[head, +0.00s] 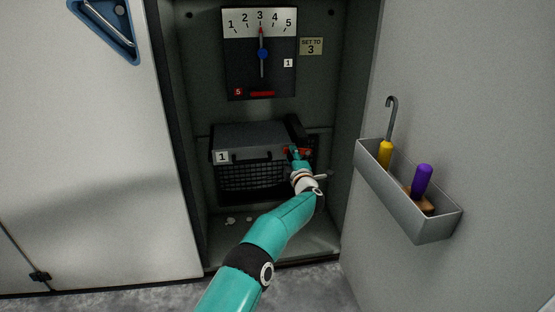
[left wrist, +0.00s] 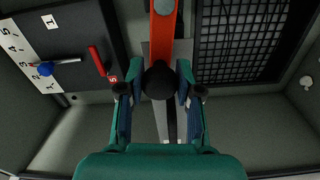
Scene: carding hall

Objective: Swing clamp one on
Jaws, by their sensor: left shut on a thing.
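The red clamp lever (left wrist: 163,36) shows best in the left wrist view, ending in a round black knob (left wrist: 159,80). My left gripper (left wrist: 157,84) has its two fingers on either side of this knob and is shut on it. In the head view my left gripper (head: 297,155) is at the right side of the grey box (head: 250,136) marked 1, with a bit of red showing beside it. My gripper hides most of the clamp there. My right gripper is not in view.
A gauge (head: 245,76) above has its pointer at 3, beside a "SET TO 3" label (head: 311,46). A grey bin (head: 433,228) on the right panel holds a yellow-handled hook (head: 386,153) and a purple-handled tool (head: 422,182). Pale scraps (head: 230,221) lie on the cabinet floor.

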